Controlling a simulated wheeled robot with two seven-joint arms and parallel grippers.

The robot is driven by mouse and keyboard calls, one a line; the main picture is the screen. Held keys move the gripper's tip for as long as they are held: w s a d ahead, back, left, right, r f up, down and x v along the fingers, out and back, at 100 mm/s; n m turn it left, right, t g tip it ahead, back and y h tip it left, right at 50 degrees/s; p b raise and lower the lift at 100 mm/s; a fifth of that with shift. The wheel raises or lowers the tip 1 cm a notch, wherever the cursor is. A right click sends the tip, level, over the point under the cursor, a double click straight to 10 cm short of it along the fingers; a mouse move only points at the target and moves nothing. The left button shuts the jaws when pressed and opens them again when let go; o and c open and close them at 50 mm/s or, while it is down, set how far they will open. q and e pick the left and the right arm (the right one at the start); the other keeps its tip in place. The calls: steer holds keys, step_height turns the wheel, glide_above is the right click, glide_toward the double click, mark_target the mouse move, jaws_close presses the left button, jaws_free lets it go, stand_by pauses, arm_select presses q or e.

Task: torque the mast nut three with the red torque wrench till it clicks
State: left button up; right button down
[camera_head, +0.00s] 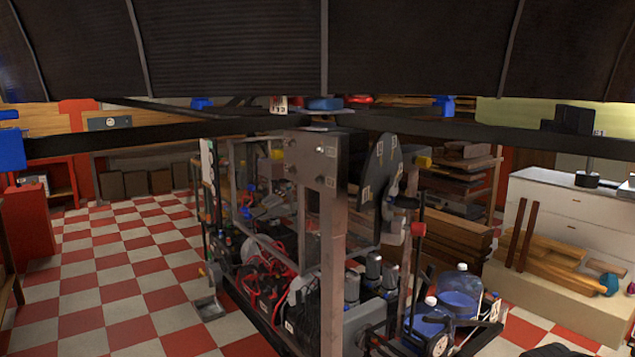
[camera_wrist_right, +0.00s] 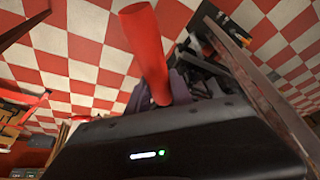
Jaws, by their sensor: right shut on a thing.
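A red cylindrical handle, taken as the torque wrench (camera_wrist_right: 147,50), rises from my right gripper (camera_wrist_right: 170,100) in the right wrist view. My right gripper is shut on it; its fingertips are mostly hidden behind the dark housing. The wrench's head is out of that view, and I cannot pick the wrench out for sure in the head view. I cannot tell which one is nut three. My left gripper is not in view.
The black rotor duct (camera_head: 230,45) spans the top, with dark arms beneath it. Below the mast, the frame is crowded with red cables, motors and blue bottles (camera_head: 462,281). A white cabinet (camera_head: 570,205) stands at right. Open checkered floor (camera_head: 110,270) lies at left.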

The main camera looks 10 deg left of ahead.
stand_by(0.5)
steer(key=s+f, duration=0.3)
steer(key=f, duration=0.6)
steer(key=s+f, duration=0.4)
steer(key=f, duration=0.5)
steer(key=shift+s+f, duration=0.3)
steer(key=shift+f, duration=0.1)
